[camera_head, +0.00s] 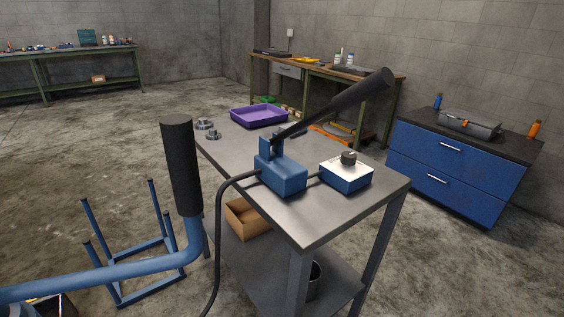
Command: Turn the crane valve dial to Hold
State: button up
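The valve dial (348,157) is a small dark knob on the white top of a blue box (346,177). This box sits near the right edge of a grey metal table (240,151). Any markings around the dial are too small to read, so its setting cannot be told. A blue pump block (281,178) with a long black lever (335,106) stands to the left of the box. The lever slants up to the right, above and behind the dial. My gripper is not in view.
A blue tube with a black grip (181,168) stands close at the left. A black hose (217,240) hangs from the pump block. A purple tray (258,117) and several gears lie at the table's far end. A blue drawer cabinet (452,175) stands right; floor between is clear.

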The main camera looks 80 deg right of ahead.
aim_at(348, 159)
jog(key=z, duration=1.85)
jog(key=i+l, duration=0.1)
jog(key=l, duration=0.4)
jog(key=i+l, duration=0.1)
jog(key=l, duration=0.4)
